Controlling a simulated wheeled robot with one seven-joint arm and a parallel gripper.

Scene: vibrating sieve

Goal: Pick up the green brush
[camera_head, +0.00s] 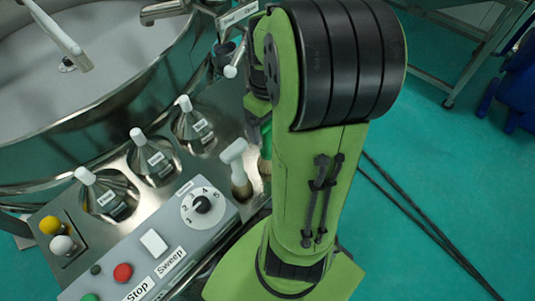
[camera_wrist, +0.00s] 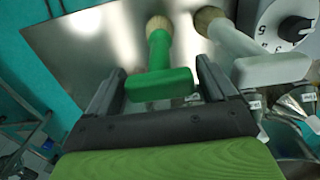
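The green brush (camera_wrist: 160,85) stands on the metal plate in the wrist view, with a block-shaped green top, a green stem and pale bristles. My gripper (camera_wrist: 158,68) is open, with one finger on each side of the green top. Narrow gaps seem to show between the fingers and the brush. In the head view only a strip of the green brush (camera_head: 266,138) shows behind my arm, and the fingers are mostly hidden there.
A white brush (camera_head: 237,165) stands close beside the green one and near my right finger in the wrist view (camera_wrist: 270,70). Several metal funnels with white handles (camera_head: 152,160), a control panel with a dial (camera_head: 203,204) and the large round sieve (camera_head: 95,120) lie left.

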